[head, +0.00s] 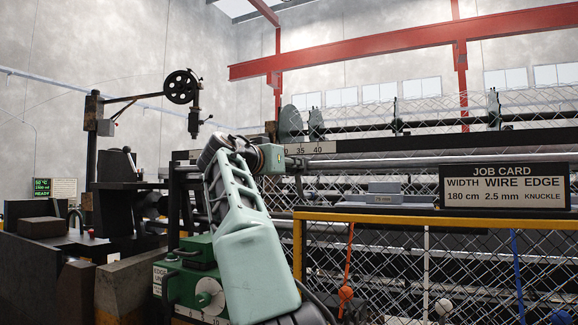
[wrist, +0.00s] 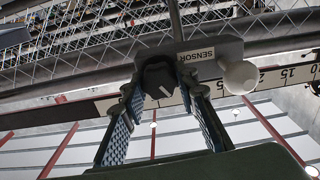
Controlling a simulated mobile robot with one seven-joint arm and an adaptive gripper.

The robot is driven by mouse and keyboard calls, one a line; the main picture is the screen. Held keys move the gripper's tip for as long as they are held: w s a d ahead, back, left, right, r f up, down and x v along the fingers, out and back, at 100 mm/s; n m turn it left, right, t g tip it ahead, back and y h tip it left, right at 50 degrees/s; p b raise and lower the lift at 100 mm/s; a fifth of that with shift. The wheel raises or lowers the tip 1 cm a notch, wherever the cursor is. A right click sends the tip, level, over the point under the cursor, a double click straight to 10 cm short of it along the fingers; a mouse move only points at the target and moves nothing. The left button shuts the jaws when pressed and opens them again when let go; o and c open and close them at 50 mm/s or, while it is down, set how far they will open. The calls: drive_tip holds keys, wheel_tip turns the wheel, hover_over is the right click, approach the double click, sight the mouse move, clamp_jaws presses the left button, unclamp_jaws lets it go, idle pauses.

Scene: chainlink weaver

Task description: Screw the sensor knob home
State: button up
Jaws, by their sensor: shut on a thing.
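In the wrist view the dark sensor knob (wrist: 158,78) has a pale pointer line on its face. It sits at the left end of a grey plate (wrist: 215,52) marked SENSOR. My gripper (wrist: 160,84) is shut on the knob, with one blue-padded finger on each side of it. In the head view my arm rises in front of the machine and my gripper's wrist end is by the numbered scale (head: 310,148). The knob cannot be made out there. How deep the knob is seated cannot be told.
A white round ball (wrist: 240,77) is close beside the gripper on the plate. A long rail (head: 400,161) runs across the machine. Chain-link mesh (head: 400,265) hangs below a yellow frame (head: 430,218). A job card (head: 504,187) stands at right, a green box (head: 190,285) below left.

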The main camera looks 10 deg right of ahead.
drive_tip(key=o, duration=1.2)
drive_tip(key=shift+v, duration=6)
